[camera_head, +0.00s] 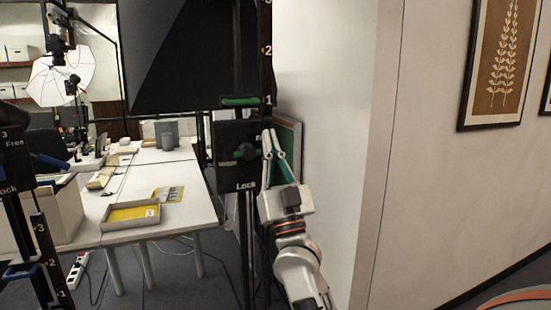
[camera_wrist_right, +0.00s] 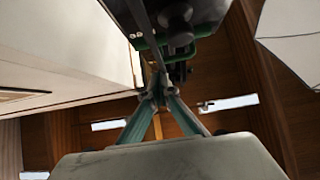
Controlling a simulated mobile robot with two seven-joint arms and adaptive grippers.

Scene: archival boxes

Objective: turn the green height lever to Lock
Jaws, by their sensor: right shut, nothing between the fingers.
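The green height lever (camera_head: 245,152) is a dark green knob and bar on the front of a black clamp box (camera_head: 228,131). It lies roughly level, above the white word Lock on the box's lower edge. My right gripper (camera_head: 269,135) points upward at the right side of the box, close beside the lever. Its fingers are shut with nothing between them, and I cannot tell whether they touch the lever. In the right wrist view, the shut fingertips (camera_wrist_right: 155,80) are just below the black box (camera_wrist_right: 185,18). My left gripper is not in view.
A green handle (camera_head: 240,101) sits above the box on a numbered post. A white wall (camera_head: 325,140) stands close to the right. A white table (camera_head: 185,215) with trays is behind.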

